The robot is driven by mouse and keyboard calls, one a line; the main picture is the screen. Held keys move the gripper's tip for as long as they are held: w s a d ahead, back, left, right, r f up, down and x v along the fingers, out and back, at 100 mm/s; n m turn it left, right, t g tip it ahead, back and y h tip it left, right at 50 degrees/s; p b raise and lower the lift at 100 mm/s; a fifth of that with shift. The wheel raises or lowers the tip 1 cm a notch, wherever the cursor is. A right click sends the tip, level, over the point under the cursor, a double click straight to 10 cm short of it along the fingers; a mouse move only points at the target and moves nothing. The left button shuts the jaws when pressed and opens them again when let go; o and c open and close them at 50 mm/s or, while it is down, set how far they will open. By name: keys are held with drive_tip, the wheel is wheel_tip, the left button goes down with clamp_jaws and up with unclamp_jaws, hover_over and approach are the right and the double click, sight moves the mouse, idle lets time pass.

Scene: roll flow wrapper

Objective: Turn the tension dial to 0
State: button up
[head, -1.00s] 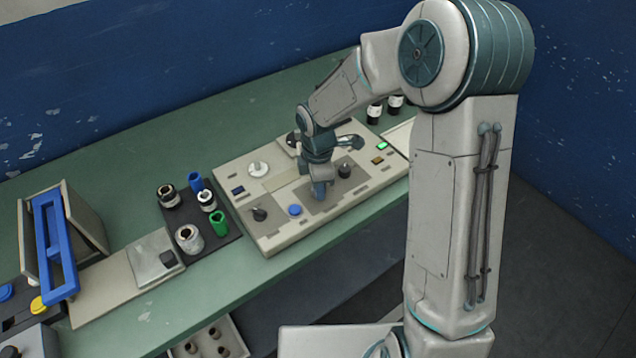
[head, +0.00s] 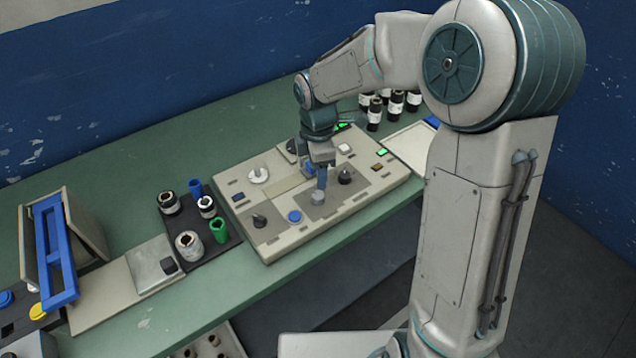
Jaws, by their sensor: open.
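The control panel (head: 283,236) lies on the green bench and carries several dials. A white dial (head: 258,174) is at its left rear, a black dial (head: 259,220) at its left front and another black dial (head: 345,177) to the right. A grey knob (head: 318,198) stands on a darker plate between them. Labels are too small to read, so I cannot tell which is the tension dial. My gripper (head: 316,176) points down with blue fingers, open, just above and behind the grey knob. Contact with the knob cannot be told. My wrist partly hides a dark dial (head: 292,147) behind.
A blue button (head: 295,216) is beside the front black dial. A dark tray (head: 224,247) with several rolls and cups stands left of the panel. Several dark bottles (head: 374,114) stand behind on the right. A blue-framed stand (head: 52,245) is far left.

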wheel_tip(320, 180, up, 6)
drive_tip(key=shift+f, duration=0.1)
idle(0.6)
drive_tip(key=s+d+r+m+t, duration=0.1)
drive_tip(key=s+d+m, duration=0.6)
drive_tip(key=s+m, duration=0.2)
drive_tip(key=s+d+r+m+t, duration=0.2)
drive_tip(key=s+d+m, duration=0.5)
drive_tip(key=s+m, duration=0.3)
drive_tip(key=shift+m, duration=0.9)
drive_tip(key=shift+s+a+r, duration=0.1)
